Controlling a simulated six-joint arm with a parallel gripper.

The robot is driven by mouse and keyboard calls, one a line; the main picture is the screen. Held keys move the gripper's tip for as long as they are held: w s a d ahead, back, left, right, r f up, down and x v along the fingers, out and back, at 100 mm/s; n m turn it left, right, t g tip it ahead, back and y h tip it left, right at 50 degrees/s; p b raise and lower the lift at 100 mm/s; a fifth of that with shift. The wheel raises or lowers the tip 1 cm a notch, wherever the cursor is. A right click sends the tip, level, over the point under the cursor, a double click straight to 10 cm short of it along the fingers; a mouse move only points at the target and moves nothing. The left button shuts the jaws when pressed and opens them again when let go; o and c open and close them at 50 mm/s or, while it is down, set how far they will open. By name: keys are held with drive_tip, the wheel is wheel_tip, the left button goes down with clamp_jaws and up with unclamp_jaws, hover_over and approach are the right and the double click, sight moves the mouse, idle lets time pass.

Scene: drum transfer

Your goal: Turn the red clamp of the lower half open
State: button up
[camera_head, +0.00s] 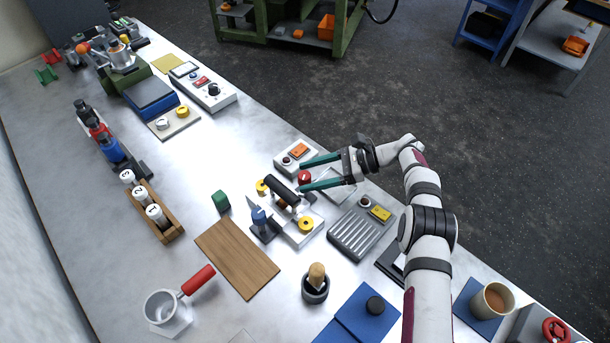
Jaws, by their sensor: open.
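A red knob (304,177), which looks like the red clamp, sits at the back right end of a small light fixture (292,236) on the bench. A dark cylinder (284,189) lies across the fixture, with yellow knobs (306,224) at the front and back left. My gripper (301,177) reaches in from the right with its two teal fingers apart. In this view the fingers lie on either side of the red knob; I cannot tell whether they touch it. The fixture's lower half is partly hidden by the cylinder.
A blue-topped post (259,216) stands close left of the fixture. A white control box (296,156) is just behind the gripper, and a grey ribbed tray (361,233) is to the right. A wooden board (237,258) lies front left.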

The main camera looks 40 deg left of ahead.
drive_tip(key=v, duration=0.5)
drive_tip(key=shift+w+d+r, duration=0.15)
drive_tip(key=shift+w+d, duration=0.1)
drive_tip(key=s+d+r+m+t+h, duration=0.1)
drive_tip(key=s+d+r+m+t, duration=0.1)
drive_tip(key=d+r+m+t, duration=0.6)
drive_tip(key=s+a+f, duration=0.1)
drive_tip(key=a+f, duration=0.2)
drive_tip(key=a, duration=0.1)
drive_tip(key=s+a+f+n, duration=0.1)
drive_tip(key=a+f, duration=0.3)
drive_tip(key=a+f+n, duration=0.1)
drive_tip(key=a+f, duration=0.2)
drive_tip(key=a, duration=0.1)
drive_tip(key=shift+s+a+f+g, duration=0.2)
drive_tip(key=shift+s+a+g, duration=0.2)
clamp_jaws()
